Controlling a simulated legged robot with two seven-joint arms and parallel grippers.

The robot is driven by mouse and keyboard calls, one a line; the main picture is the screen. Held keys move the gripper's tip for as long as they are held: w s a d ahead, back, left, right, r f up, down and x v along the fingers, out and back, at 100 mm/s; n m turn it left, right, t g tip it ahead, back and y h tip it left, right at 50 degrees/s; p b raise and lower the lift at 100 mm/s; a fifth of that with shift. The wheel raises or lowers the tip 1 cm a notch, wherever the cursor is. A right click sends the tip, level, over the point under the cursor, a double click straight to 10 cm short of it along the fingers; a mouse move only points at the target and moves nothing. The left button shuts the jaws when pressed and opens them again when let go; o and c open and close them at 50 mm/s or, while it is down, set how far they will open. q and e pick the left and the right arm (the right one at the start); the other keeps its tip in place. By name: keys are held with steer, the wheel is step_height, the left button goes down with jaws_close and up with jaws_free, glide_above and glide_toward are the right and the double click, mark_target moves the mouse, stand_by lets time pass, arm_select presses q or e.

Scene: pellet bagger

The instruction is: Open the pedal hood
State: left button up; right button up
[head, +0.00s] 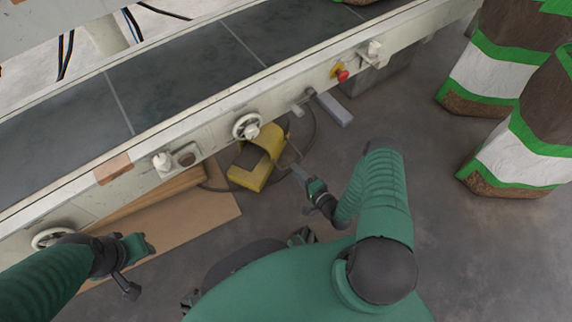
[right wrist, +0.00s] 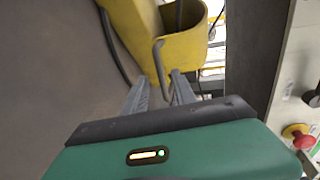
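The yellow pedal hood (head: 252,165) sits on the floor under the conveyor's front side in the head view. In the right wrist view the hood (right wrist: 135,25) fills the top middle, with a grey bar handle (right wrist: 158,65) on its side. My right gripper (right wrist: 158,78) is open, its two fingers apart and the end of the handle seen between their tips. I cannot tell whether the fingers touch it. In the head view my right gripper (head: 298,170) is just right of the hood. My left gripper (head: 132,292) is at the lower left, away from the hood; its fingers are unclear.
The conveyor (head: 190,75) runs across above the hood, with handwheels and a red emergency button (head: 342,75) on its side. A cardboard sheet (head: 190,215) lies left of the hood. Filled bags (head: 515,150) stand at the right. A dark cable loops behind the hood.

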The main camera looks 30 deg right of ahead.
steer(key=b+x, duration=0.1)
steer(key=x, duration=0.2)
steer(key=b+x, duration=0.2)
steer(key=x, duration=0.2)
steer(key=shift+f, duration=0.25)
steer(key=shift+w+r, duration=0.15)
steer(key=shift+w, duration=0.1)
jaws_close()
steer(key=shift+s, duration=0.15)
stand_by(0.6)
